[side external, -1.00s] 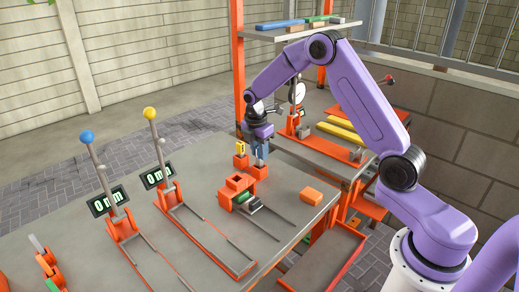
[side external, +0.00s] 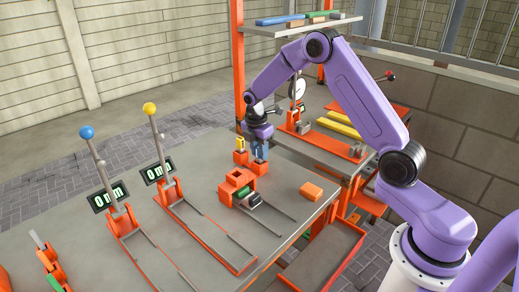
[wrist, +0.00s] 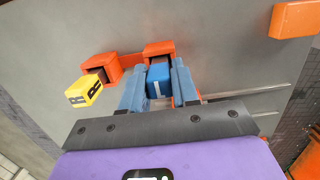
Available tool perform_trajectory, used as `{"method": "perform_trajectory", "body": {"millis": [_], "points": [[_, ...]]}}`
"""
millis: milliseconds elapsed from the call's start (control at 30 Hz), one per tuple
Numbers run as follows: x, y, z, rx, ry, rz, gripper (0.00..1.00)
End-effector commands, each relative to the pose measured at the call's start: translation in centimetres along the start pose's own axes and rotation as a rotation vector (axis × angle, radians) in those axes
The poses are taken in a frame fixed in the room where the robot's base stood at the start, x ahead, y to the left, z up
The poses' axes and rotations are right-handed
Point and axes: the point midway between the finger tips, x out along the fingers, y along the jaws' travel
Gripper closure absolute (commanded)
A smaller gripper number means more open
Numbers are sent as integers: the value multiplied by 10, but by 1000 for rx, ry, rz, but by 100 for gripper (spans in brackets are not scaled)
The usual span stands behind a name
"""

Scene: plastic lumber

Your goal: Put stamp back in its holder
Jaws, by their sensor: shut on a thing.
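The blue stamp (wrist: 159,81) is between the two blue fingers of my gripper (wrist: 158,86) in the wrist view, and the gripper is shut on it. In the side view my gripper (side external: 260,150) points down, with the stamp largely hidden by the fingers. An orange holder (wrist: 160,49) is right at the stamp's lower end, and in the side view this holder (side external: 261,168) is directly below the fingers. Whether the stamp's lower end is inside the holder cannot be told. A yellow stamp (side external: 240,143) stands in the neighbouring orange holder (side external: 240,158), left of my gripper.
A larger orange fixture (side external: 237,185) with a dark and green part sits in front of the holders. An orange block (side external: 311,191) lies to the right. Two lever gauges with blue (side external: 86,132) and yellow (side external: 150,108) knobs stand left. The grey tabletop between is clear.

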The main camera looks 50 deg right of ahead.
Motion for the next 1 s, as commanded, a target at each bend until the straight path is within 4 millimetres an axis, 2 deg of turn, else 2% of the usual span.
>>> {"method": "perform_trajectory", "body": {"millis": [400, 433, 500, 833, 1000], "points": [[2, 0, 0, 0, 0, 0, 100], [2, 0, 0, 0, 0, 0, 64], [2, 0, 0, 0, 0, 0, 41], [0, 0, 0, 0, 0, 0, 41], [-16, 1, 0, 0, 0, 4, 41]]}}
